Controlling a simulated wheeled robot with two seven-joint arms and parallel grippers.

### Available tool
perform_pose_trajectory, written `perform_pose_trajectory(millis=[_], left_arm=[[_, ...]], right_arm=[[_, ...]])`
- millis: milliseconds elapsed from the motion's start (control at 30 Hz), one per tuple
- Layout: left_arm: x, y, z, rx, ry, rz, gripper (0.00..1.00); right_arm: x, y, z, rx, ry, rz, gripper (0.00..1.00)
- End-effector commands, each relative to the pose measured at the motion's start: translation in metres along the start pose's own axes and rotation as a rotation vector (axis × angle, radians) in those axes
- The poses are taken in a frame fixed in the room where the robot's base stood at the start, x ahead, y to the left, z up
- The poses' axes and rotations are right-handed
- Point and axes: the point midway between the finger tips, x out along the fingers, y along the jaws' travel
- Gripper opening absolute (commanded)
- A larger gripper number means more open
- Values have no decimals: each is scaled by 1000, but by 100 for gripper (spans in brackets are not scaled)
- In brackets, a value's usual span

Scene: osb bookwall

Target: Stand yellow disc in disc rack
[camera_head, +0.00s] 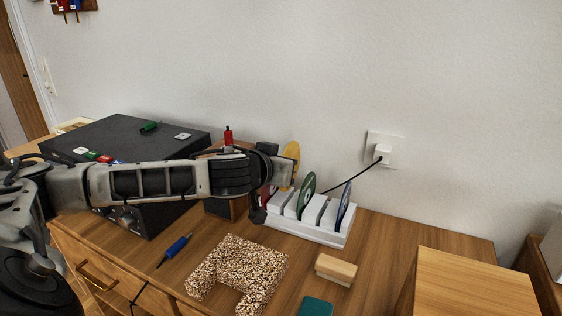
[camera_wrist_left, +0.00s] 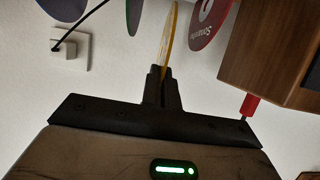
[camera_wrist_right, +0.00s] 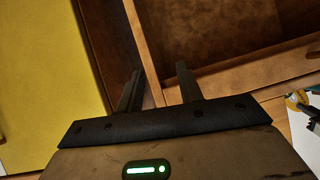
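The yellow disc (camera_head: 291,155) is upright above the left end of the white disc rack (camera_head: 320,233). My left gripper (camera_head: 284,180) is shut on it; in the left wrist view the gripper (camera_wrist_left: 162,76) pinches the disc (camera_wrist_left: 169,38), seen nearly edge-on. The rack holds a green disc (camera_head: 306,195) and a blue disc (camera_head: 344,203). A red disc (camera_wrist_left: 208,22) stands beside the yellow one. My arm hides the rack's left end, so I cannot tell whether the yellow disc touches a slot. My right gripper (camera_wrist_right: 158,84) is open and empty, over a wooden compartment (camera_wrist_right: 215,35).
A black box (camera_head: 125,140) stands on the left of the wooden top. A blue pen-like tool (camera_head: 175,249), a speckled block (camera_head: 238,272), a wooden block (camera_head: 336,269) and a teal item (camera_head: 316,306) lie in front. A wall plug (camera_head: 381,151) has a cable running behind the rack.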

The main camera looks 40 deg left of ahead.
Motion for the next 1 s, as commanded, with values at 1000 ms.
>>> perform_pose_trajectory(millis=[1000], left_arm=[[22,0,57,0,1,0,0]], right_arm=[[11,-2,14,12,58,-15,36]])
